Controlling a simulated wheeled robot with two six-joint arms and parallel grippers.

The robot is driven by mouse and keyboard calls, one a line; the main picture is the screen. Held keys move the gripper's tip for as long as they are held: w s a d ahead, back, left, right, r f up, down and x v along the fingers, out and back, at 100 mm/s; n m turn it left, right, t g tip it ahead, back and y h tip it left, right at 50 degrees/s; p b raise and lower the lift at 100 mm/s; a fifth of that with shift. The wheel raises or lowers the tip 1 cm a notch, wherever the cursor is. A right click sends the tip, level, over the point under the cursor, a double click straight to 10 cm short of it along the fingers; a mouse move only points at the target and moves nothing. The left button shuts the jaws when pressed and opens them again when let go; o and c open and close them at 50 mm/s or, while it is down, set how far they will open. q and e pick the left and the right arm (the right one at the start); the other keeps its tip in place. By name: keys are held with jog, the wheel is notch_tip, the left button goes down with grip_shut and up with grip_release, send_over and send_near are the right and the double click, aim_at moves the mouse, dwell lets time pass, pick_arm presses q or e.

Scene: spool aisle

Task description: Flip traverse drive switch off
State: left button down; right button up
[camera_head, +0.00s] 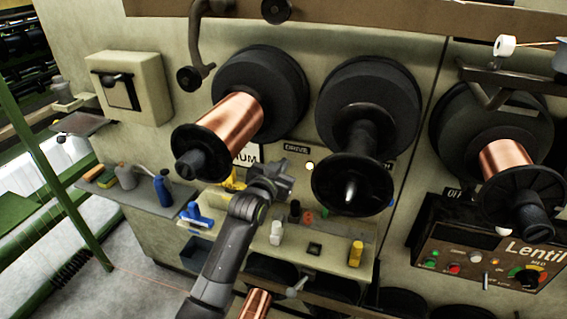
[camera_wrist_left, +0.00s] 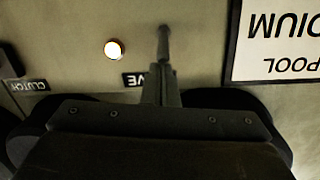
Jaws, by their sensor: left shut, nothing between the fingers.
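The DRIVE label (camera_head: 297,148) is on the pale machine panel, with a glowing round lamp (camera_head: 310,165) just below it. In the left wrist view, which is upside down, the lamp (camera_wrist_left: 114,49) glows white and the DRIVE label (camera_wrist_left: 133,80) is partly hidden. A thin dark lever (camera_wrist_left: 163,42), seemingly the drive switch, stands just beyond my left gripper's fingertips; I cannot tell whether they touch. My left gripper (camera_head: 284,172) is shut and empty, close to the panel below the label. It hides the switch in the head view. My right gripper is not in view.
A copper spool (camera_head: 235,118) and an empty black spool (camera_head: 350,175) jut out around the left gripper. A shelf (camera_head: 325,262) with small bottles lies below. A control box (camera_head: 480,250) is at right. A CLUTCH label (camera_wrist_left: 28,86) shows in the wrist view.

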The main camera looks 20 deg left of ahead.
pick_arm(q)
jog(key=shift+w, duration=0.4)
jog(key=shift+f, duration=0.1)
